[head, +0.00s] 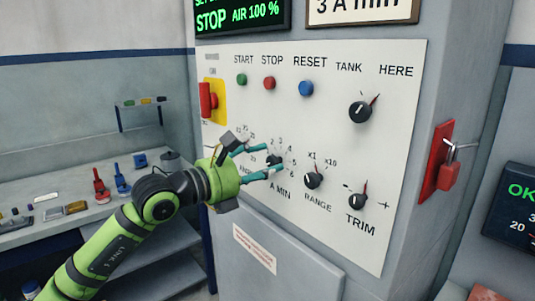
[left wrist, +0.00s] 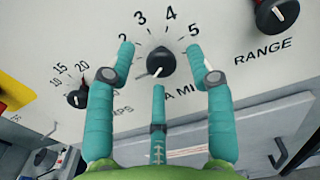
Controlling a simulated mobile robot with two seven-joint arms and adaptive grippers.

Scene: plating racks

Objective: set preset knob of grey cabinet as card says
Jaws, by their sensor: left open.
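The grey cabinet (head: 300,225) carries a white control panel (head: 400,125). A card (head: 362,8) above it is cut off at the top and reads "3 A min". The black A MIN knob (head: 273,161) has a numbered scale. In the left wrist view this knob (left wrist: 161,62) shows a pale pointer mark towards the lower left, away from the 3 at its upper left. My left gripper (head: 270,158) is open, with its teal fingers on either side of this knob; contact cannot be told. My right gripper is out of view.
RANGE knob (head: 313,181), TRIM knob (head: 357,201) and TANK knob (head: 360,112) sit to the right. START (head: 242,79), STOP (head: 269,82) and RESET (head: 306,88) buttons are above. A red switch (head: 207,99) is left; a red padlock (head: 449,172) hangs on the cabinet's side.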

